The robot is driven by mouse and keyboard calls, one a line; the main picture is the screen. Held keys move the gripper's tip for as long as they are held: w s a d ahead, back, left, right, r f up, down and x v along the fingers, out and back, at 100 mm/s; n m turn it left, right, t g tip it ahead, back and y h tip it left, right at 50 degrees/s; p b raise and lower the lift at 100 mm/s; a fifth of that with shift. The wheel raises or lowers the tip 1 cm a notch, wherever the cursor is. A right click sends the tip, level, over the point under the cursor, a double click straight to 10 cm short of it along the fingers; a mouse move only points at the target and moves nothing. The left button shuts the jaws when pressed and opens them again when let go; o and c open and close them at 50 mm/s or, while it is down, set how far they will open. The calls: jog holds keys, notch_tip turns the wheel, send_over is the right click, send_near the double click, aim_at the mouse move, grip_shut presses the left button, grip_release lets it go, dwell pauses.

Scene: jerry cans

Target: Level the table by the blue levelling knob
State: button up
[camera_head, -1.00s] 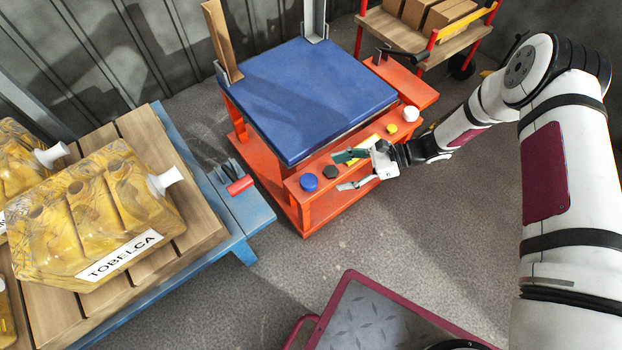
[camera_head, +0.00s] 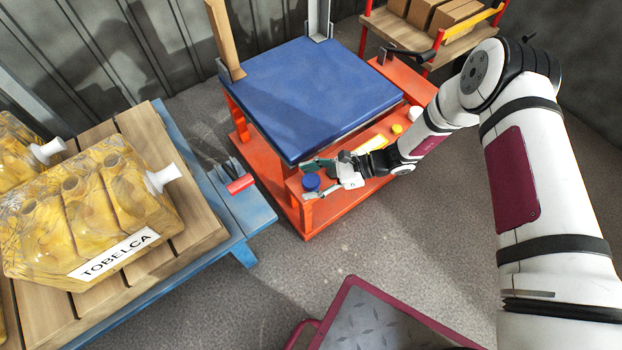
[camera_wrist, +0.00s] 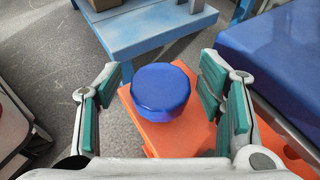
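The blue levelling knob (camera_head: 311,182) sits at the left end of the orange front ledge (camera_head: 340,204) of the table. In the wrist view the knob (camera_wrist: 160,91) is a faceted blue cap in the middle, between the two green-padded fingers. My gripper (camera_head: 318,180) is open, its fingers on either side of the knob with a gap to each in the wrist view (camera_wrist: 162,108). Contact with the knob does not show. The table's blue top (camera_head: 310,95) looks slightly tilted.
A yellow knob (camera_head: 397,129) and a white knob (camera_head: 414,113) are farther right on the ledge. A blue-framed pallet (camera_head: 205,235) with yellow jerry cans (camera_head: 90,215) stands at left, with a red-handled lever (camera_head: 240,184). A cart with boxes (camera_head: 420,14) stands behind.

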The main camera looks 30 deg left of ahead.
jog(key=c, duration=1)
jog(key=shift+d, duration=0.1)
jog(key=m+t+p, duration=0.1)
jog(key=m+t+y+p, duration=0.1)
jog(key=p, duration=0.1)
jog(key=shift+r+m+t, duration=0.2)
jog(key=shift+m+t, duration=0.2)
jog(key=shift+m+t+y+p, duration=0.5)
jog(key=shift+m+t+p, duration=0.1)
jog(key=shift+t+p, duration=0.2)
jog(key=shift+f+m+t+p, duration=0.15)
jog(key=shift+m+t+p, duration=0.15)
jog(key=shift+p, duration=0.05)
jog(key=shift+f, duration=0.1)
jog(key=o, duration=1.2)
